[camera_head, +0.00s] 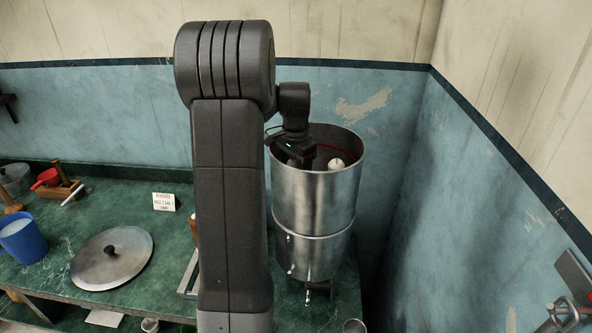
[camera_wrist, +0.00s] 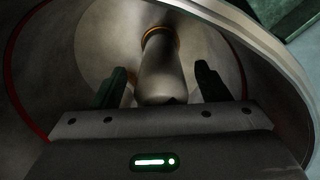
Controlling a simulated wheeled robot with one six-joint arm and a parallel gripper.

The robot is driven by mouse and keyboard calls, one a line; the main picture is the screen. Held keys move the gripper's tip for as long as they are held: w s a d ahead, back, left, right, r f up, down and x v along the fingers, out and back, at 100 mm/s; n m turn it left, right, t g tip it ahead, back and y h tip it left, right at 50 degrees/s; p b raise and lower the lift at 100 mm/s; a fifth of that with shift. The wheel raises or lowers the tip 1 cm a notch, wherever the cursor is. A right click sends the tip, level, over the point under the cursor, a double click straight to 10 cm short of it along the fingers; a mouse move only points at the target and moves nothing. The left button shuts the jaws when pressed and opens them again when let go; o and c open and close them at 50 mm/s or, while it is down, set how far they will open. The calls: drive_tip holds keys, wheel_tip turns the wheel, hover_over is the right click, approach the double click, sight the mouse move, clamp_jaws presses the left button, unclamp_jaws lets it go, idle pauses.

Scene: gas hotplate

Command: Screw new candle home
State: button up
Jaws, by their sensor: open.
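A tall steel vessel (camera_head: 312,205) stands on the green counter, open at the top. My gripper (camera_wrist: 160,86) reaches down inside it. In the wrist view a pale, rounded candle (camera_wrist: 162,68) stands between my two fingers, with an orange-brown ring at its far end, by the vessel floor. The fingers are apart, with a visible gap on each side of the candle. In the head view a cream rounded top (camera_head: 336,163) shows inside the vessel; I cannot tell if it is the same candle. The fingertips are hidden there by the vessel and my arm.
The vessel's rim (camera_wrist: 262,45) curves close around my gripper. A round metal lid (camera_head: 90,272) lies on the counter (camera_head: 165,240) at left, near a blue mug (camera_head: 22,240) and a small card (camera_head: 163,202). A wooden holder (camera_head: 62,190) stands behind. Walls close in at right.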

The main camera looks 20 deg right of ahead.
drive_tip(key=n+p, duration=0.1)
drive_tip(key=n, duration=0.3)
drive_tip(key=n+p, duration=0.1)
drive_tip(key=n, duration=1)
drive_tip(key=shift+p, duration=0.35)
drive_tip(key=n, duration=0.5)
drive_tip(key=shift+n+p, duration=0.3)
drive_tip(key=shift+n, duration=0.1)
drive_tip(key=c, duration=1.1)
drive_tip(key=m, duration=0.5)
drive_tip(key=shift+p, duration=0.3)
drive_tip(key=shift+c, duration=0.2)
drive_tip(key=shift+m, duration=0.3)
